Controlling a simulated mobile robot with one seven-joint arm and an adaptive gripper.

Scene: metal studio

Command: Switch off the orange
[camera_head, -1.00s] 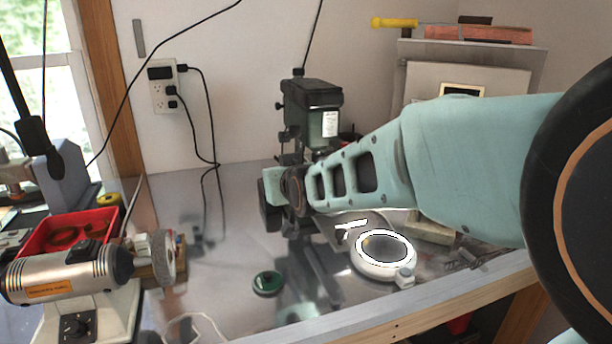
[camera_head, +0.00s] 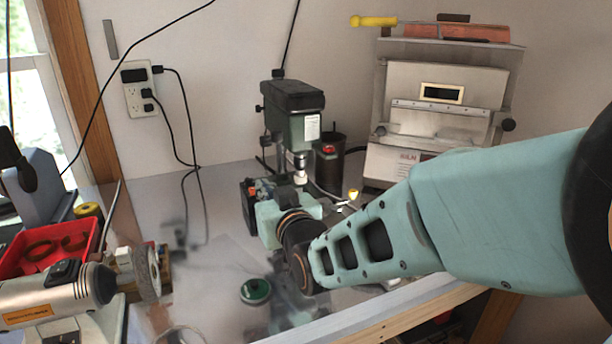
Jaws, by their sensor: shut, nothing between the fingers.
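No single thing can be surely matched to the orange named in the task. A black box (camera_head: 248,206) with orange-red parts on top stands at the drill press's left foot, partly behind my wrist. A silver motor tool (camera_head: 55,294) with an orange label is at the lower left. My arm reaches in from the right, and its wrist ends in front of the drill press. My gripper is hidden behind the wrist, so its fingers do not show.
The green drill press (camera_head: 293,115) stands behind my wrist. A red tray (camera_head: 85,262) is at the left. A round green-topped item (camera_head: 255,291) lies on the grey bench (camera_head: 215,275). A grey machine (camera_head: 440,105) stands at the back right.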

